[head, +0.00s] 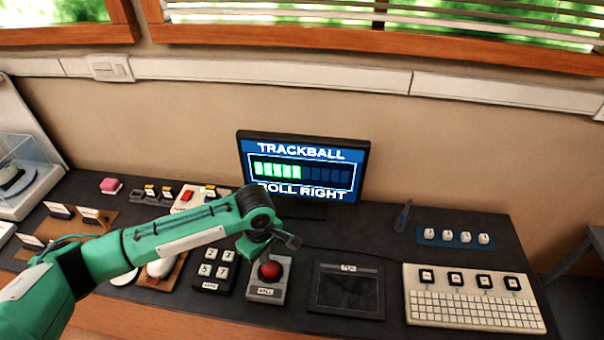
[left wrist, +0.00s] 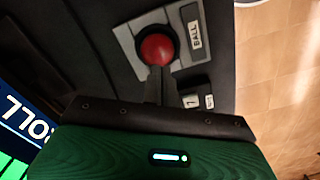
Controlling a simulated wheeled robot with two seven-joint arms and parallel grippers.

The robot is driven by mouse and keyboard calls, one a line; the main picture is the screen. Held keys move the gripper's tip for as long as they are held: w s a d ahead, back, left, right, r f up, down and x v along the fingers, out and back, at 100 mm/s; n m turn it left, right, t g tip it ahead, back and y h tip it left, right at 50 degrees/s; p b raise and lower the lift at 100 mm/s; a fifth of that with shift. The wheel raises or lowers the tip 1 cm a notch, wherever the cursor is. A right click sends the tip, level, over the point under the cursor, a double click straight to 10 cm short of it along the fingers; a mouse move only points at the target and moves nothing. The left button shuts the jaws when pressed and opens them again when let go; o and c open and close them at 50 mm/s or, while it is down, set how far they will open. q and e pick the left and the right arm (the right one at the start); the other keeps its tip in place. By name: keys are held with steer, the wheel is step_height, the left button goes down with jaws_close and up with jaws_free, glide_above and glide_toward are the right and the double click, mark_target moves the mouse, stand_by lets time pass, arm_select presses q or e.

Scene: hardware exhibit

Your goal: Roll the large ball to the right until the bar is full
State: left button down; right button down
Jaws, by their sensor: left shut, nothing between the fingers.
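The large red ball (head: 270,270) sits in a grey trackball housing (head: 265,292) on the dark table. It also shows in the left wrist view as a red ball (left wrist: 157,49) in its grey base, beside a "BALL" label. My left gripper (head: 290,241) is shut and empty, just above and behind the ball in the head view. In the left wrist view its fingertips (left wrist: 158,72) overlap the ball's lower edge; I cannot tell whether they touch it. The monitor (head: 303,168) reads "TRACKBALL" and "ROLL RIGHT", with a bar about half filled green. My right gripper is not in view.
A keypad (head: 215,270) stands left of the housing. A dark tablet (head: 347,290) lies to its right, with a white keyboard (head: 472,298) beyond. A blue strip with white keys (head: 455,237) lies at the back right. Several small devices crowd the left side.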

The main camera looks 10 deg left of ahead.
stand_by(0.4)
arm_select(q)
steer(key=shift+f, duration=0.8)
stand_by(0.4)
steer(key=shift+r, duration=0.1)
steer(key=shift+d+p, duration=0.25)
steer(key=shift+p, duration=0.45)
steer(key=shift+d+p, duration=0.15)
steer(key=shift+p, duration=0.35)
steer(key=shift+d+p, duration=0.15)
steer(key=shift+p, duration=0.15)
steer(key=shift+d+p, duration=0.3)
steer(key=shift+p, duration=0.45)
